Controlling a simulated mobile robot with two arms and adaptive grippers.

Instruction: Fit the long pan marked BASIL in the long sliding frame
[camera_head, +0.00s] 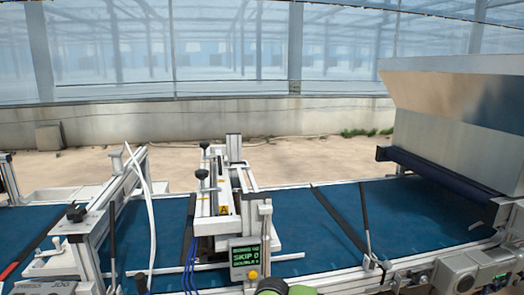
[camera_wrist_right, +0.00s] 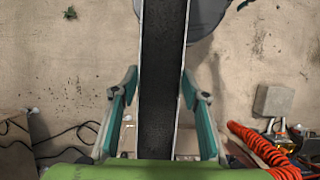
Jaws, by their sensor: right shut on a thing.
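My right gripper (camera_wrist_right: 163,112) shows in the right wrist view with one teal finger on each side of a long narrow pan (camera_wrist_right: 162,60). It is shut on this pan. The pan has thin pale rims and a dark, grainy inside, and runs out of the top of the picture. No BASIL mark is visible on it. In the head view, a white metal frame (camera_head: 211,224) stands across the blue belt in the middle; it may be the long sliding frame, but I cannot tell. My left gripper is not in view.
The blue belt (camera_head: 300,215) runs across the head view. A small display (camera_head: 244,257) reading SKIP stands before the middle frame. A large metal hopper (camera_head: 455,110) is at the right, and another white gantry (camera_head: 95,225) at the left. An orange coiled hose (camera_wrist_right: 262,150) lies at the right in the wrist view.

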